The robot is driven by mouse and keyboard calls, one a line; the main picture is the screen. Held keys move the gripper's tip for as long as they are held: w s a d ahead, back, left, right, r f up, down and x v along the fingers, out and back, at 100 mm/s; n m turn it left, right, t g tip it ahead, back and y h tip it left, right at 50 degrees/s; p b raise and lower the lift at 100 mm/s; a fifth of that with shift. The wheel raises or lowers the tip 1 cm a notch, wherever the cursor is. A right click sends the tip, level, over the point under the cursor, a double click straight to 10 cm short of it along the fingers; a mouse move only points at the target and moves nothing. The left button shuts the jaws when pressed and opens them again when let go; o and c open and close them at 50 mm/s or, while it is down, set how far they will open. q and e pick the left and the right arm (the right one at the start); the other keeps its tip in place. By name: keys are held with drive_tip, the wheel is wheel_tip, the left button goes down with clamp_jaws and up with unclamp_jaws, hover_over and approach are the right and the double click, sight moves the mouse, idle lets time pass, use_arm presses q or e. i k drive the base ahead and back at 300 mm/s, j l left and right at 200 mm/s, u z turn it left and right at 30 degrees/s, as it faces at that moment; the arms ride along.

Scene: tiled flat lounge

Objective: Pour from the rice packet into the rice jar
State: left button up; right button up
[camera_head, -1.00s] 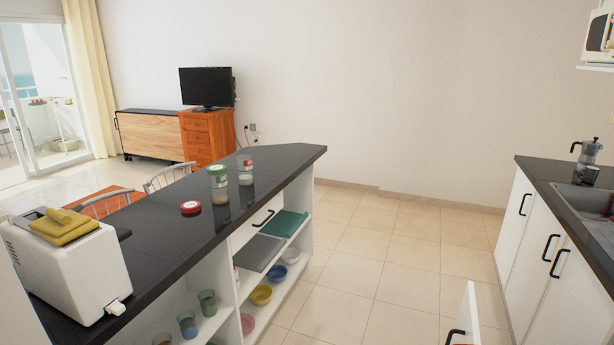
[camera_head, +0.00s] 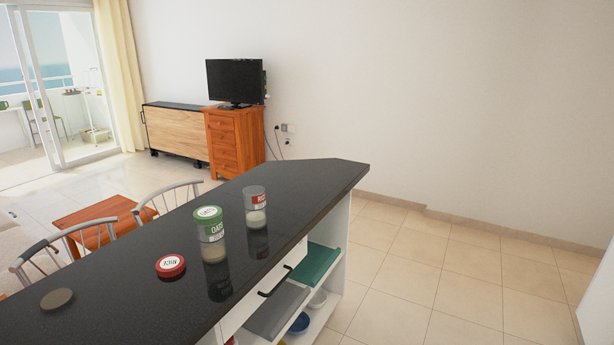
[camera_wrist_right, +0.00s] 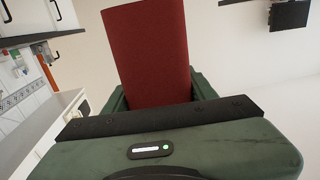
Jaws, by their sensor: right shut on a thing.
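The rice jar (camera_head: 255,208) is a clear jar with a red label, standing upright on the dark counter. Its top shows no lid, and it holds some pale contents low down. A red lid marked RICE (camera_head: 170,266) lies on the counter nearer to me. My right gripper (camera_wrist_right: 156,92) is shut on a plain red packet (camera_wrist_right: 147,50), seen in the right wrist view; I take it to be the rice packet. Its opening and contents cannot be seen. Neither gripper shows in the head view, and the left gripper is out of sight.
A jar with a green lid marked OATS (camera_head: 210,236) stands close to the rice jar, on its near left. A brown disc (camera_head: 57,298) lies on the counter (camera_head: 120,315). Chairs stand along the left side. Open tiled floor (camera_head: 430,285) lies to the right.

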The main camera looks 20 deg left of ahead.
sight(255, 197)
drive_tip(key=i+l+u, duration=0.2)
drive_tip(key=i, duration=0.2)
drive_tip(key=i+u, duration=0.25)
drive_tip(key=i, duration=0.15)
drive_tip(key=i+l+u, duration=0.4)
drive_tip(key=u, duration=0.25)
drive_tip(key=i+l+u, duration=0.2)
drive_tip(key=u, duration=0.25)
drive_tip(key=i+l+u, duration=0.15)
drive_tip(key=l+u, duration=0.3)
drive_tip(key=i+l+u, duration=0.1)
drive_tip(key=l+u, duration=0.15)
drive_tip(key=u, duration=0.2)
drive_tip(key=l+u, duration=0.9)
drive_tip(key=l, duration=0.15)
